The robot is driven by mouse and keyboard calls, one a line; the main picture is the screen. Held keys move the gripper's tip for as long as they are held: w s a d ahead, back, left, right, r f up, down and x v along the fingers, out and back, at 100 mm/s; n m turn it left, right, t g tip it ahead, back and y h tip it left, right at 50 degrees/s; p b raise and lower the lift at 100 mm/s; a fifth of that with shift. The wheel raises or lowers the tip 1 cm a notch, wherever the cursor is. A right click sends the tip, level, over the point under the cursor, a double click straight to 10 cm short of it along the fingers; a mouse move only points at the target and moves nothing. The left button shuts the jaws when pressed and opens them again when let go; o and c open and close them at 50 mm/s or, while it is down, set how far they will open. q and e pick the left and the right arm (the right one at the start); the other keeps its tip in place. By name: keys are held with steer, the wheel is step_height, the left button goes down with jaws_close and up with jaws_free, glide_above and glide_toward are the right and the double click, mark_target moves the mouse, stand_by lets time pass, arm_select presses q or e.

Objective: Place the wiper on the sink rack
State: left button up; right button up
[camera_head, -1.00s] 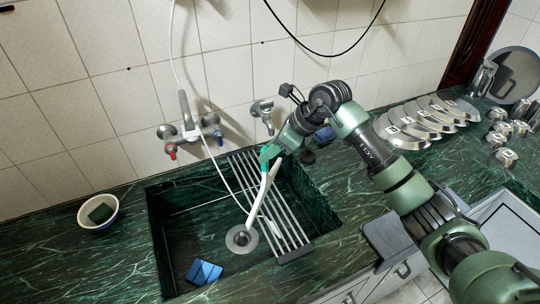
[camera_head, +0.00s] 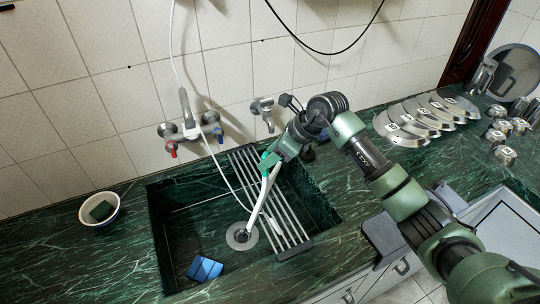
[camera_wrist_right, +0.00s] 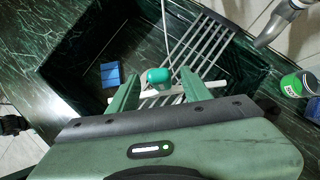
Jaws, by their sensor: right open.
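The wiper (camera_head: 262,198) shows as a long white piece over the sink rack (camera_head: 290,232) in the head view. In the right wrist view its teal end (camera_wrist_right: 158,75) and a white bar lie across the rack's metal bars (camera_wrist_right: 205,45). My right gripper (camera_head: 267,163) is above the rack at the wiper's upper end. In the wrist view its two green fingers are open, one on each side of the teal end. I cannot tell whether they touch it or whether the wiper rests fully on the rack. My left gripper is not in view.
The dark green sink (camera_head: 185,215) has a drain (camera_head: 242,236) and a blue sponge (camera_head: 204,270) in it. A tap (camera_head: 185,125) and a white hose are behind. A bowl (camera_head: 99,222) stands left. Several metal plates (camera_head: 425,115) stand right. A green can (camera_wrist_right: 298,85) is near the sink.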

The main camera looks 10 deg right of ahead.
steer(key=b+v, duration=0.3)
steer(key=v, duration=0.9)
steer(key=shift+a, duration=0.1)
